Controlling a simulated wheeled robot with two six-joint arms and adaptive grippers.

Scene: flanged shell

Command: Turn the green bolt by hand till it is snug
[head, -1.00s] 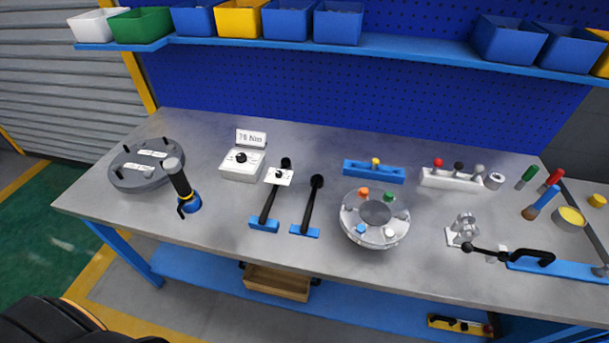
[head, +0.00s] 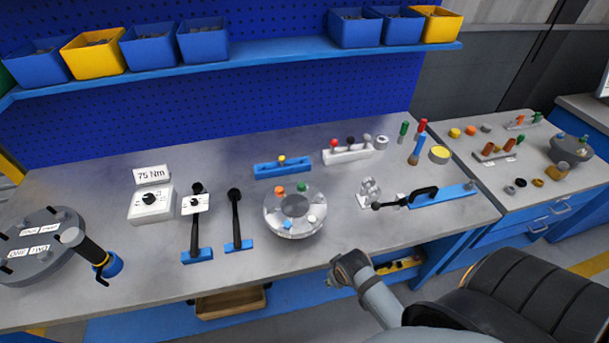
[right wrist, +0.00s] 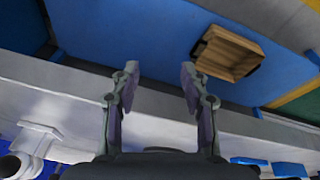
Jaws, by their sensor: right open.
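The green bolt (head: 302,188) stands at the back right of the round flanged shell (head: 294,230) on the bench. An orange bolt (head: 280,190), a blue bolt (head: 287,225) and a white bolt (head: 312,219) stand around the same flange. My right arm reaches in at the bottom of the head view, below the bench's front edge and well away from the shell. My right gripper (right wrist: 158,75) is open and empty in the right wrist view, above the bench's front edge and the lower shelf. My left gripper is out of view.
A torque box (head: 151,205) reading 75 Nm and two black-handled wrenches (head: 236,220) lie left of the shell. A blue rack (head: 283,170) is behind it. A clamp on a blue base (head: 442,196) is to its right. A wooden drawer box (right wrist: 228,53) sits below the bench.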

